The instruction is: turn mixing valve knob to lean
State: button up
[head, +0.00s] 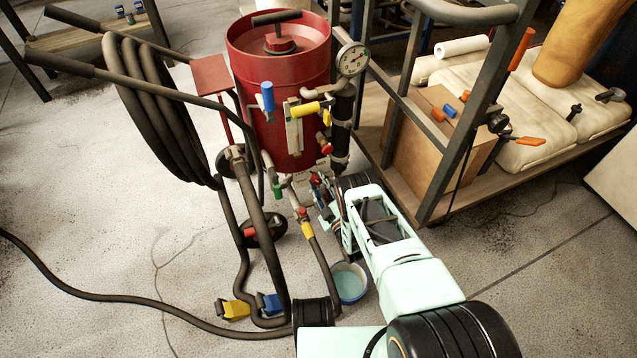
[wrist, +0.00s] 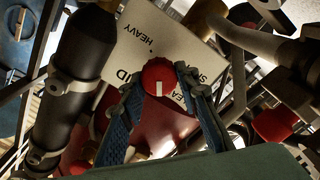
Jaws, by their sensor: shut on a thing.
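The mixing valve knob (wrist: 159,76) is a round red knob with a white mark, in the middle of the wrist view. The mark sits low on its face, toward my gripper's palm. My gripper (wrist: 158,84) has its two blue fingers on either side of the knob and is shut on it. Behind is a white label plate (wrist: 140,42) with "HEAVY" at its upper part and a partly covered word starting "LEA" beside the right finger. In the head view my gripper (head: 321,192) is low at the front of the red blast pot (head: 277,70); the knob is hard to make out there.
A dark cylinder (wrist: 84,45) stands left of the knob and a red fitting (wrist: 274,124) right of it. Hoses (head: 262,225) and a blue bowl (head: 349,282) lie near my arm. A cart of sacks (head: 480,75) is at right. Open floor is at left.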

jog(key=n, duration=0.4)
jog(key=shift+n, duration=0.4)
jog(key=shift+w, duration=0.1)
jog(key=o, duration=1.2)
jog(key=shift+c, duration=0.2)
jog(key=v, duration=0.7)
jog(key=shift+s, duration=0.3)
jog(key=shift+d, duration=0.1)
